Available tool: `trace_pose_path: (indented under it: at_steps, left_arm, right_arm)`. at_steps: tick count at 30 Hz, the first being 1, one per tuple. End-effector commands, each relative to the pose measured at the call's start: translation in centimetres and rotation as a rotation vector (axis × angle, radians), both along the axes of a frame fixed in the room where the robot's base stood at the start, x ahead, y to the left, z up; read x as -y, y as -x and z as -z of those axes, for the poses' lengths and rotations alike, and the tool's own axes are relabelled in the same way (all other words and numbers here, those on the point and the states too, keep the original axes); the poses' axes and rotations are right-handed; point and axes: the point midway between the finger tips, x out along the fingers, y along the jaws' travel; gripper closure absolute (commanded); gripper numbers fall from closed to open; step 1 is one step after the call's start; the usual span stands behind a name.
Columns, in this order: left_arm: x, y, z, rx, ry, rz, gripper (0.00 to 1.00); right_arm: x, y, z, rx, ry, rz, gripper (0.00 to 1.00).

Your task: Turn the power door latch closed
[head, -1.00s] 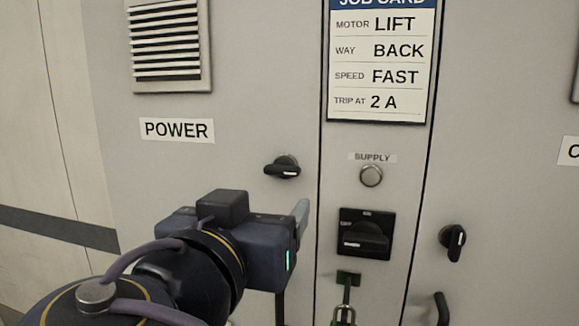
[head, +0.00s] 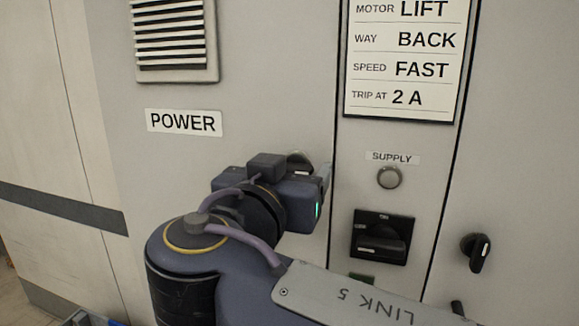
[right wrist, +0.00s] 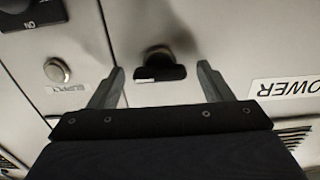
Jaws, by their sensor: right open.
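The power door latch (right wrist: 160,70) is a dark handle on a round silvery base. In the right wrist view it lies between the two fingertips in the picture, its handle roughly level. In the head view only the top of the power latch (head: 300,159) shows above my right gripper (head: 325,180), which hides the rest. My right gripper also shows in the right wrist view (right wrist: 160,85), with its fingers apart on either side of the latch. I cannot tell whether they touch it. The POWER label (head: 184,122) is left of the latch. My left gripper is not in view.
Right of the latch are the supply button (head: 389,177) and a black rotary switch (head: 382,237). Another latch (head: 475,252), its handle near upright, is on the right-hand door. A job card (head: 402,60) and a vent (head: 175,38) are above.

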Motion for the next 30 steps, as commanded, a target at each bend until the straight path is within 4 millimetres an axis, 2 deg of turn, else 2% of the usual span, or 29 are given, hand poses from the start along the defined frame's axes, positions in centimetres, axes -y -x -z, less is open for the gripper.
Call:
trace_pose_path:
  at_steps: [5, 15, 16, 23, 30]
  left_arm:
    - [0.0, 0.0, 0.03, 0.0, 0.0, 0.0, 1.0]
    - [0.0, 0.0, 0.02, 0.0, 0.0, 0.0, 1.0]
    - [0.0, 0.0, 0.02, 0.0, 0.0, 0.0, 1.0]
    - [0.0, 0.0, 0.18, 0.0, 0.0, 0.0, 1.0]
    - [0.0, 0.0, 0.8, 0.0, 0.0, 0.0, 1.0]
  right_arm:
    - [0.01, -0.02, 0.04, 0.0, 0.001, 0.0, 0.27]
    - [0.0, 0.01, 0.02, 0.0, 0.0, 0.0, 0.7]
    - [-0.01, 0.02, 0.02, 0.0, 0.0, 0.0, 0.72]
    - [0.01, 0.01, 0.06, -0.007, 0.021, 0.0, 0.72]
    - [0.02, 0.01, 0.14, -0.04, 0.125, 0.001, 0.72]
